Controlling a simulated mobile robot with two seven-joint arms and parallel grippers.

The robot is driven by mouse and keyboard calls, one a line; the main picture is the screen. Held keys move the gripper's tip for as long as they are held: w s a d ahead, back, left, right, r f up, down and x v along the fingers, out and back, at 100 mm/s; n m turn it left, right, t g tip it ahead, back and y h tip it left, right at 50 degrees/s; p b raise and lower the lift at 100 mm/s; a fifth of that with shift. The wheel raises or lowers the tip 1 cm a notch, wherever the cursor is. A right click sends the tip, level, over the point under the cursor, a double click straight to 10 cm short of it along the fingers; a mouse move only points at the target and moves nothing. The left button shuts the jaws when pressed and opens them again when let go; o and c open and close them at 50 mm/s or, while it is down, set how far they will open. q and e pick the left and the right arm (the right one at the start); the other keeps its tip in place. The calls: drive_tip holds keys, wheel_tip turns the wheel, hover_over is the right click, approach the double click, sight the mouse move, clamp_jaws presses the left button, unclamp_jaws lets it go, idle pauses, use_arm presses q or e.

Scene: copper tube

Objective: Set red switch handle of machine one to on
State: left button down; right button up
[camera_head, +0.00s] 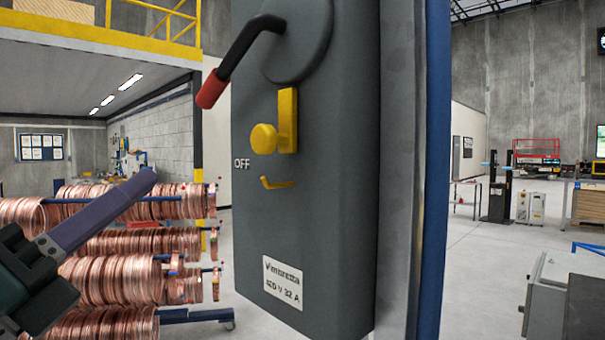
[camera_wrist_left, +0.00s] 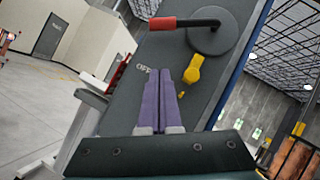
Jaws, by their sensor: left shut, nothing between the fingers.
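The switch handle is a bent black lever with a red grip (camera_head: 212,89), fixed to a round grey hub (camera_head: 305,45) on a dark grey switch box (camera_head: 320,215). In the head view the grip points down and left, above the "OFF" label (camera_head: 242,163). The red grip also shows at the top of the left wrist view (camera_wrist_left: 165,23). My left gripper (camera_head: 150,180) is shut and empty, left of the box and below the grip. In the left wrist view its purple fingers (camera_wrist_left: 172,72) lie together, apart from the grip. My right gripper is not in view.
A yellow knob and latch (camera_head: 265,138) stick out of the box below the hub. A blue post (camera_head: 434,160) edges the box on the right. Copper coils (camera_head: 130,270) hang on a rack behind my left gripper. Open floor (camera_head: 480,260) lies further right.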

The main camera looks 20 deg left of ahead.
use_arm(q)
drive_tip(key=s+r+p+x, duration=0.1)
drive_tip(key=r+p+x, duration=0.1)
drive_tip(key=p+x, duration=0.6)
drive_tip(key=w+a+r, duration=0.1)
drive_tip(key=w+r, duration=0.1)
drive_tip(key=w, duration=0.2)
drive_tip(key=shift+r+m+p, duration=0.35)
drive_tip(key=shift+m, duration=0.05)
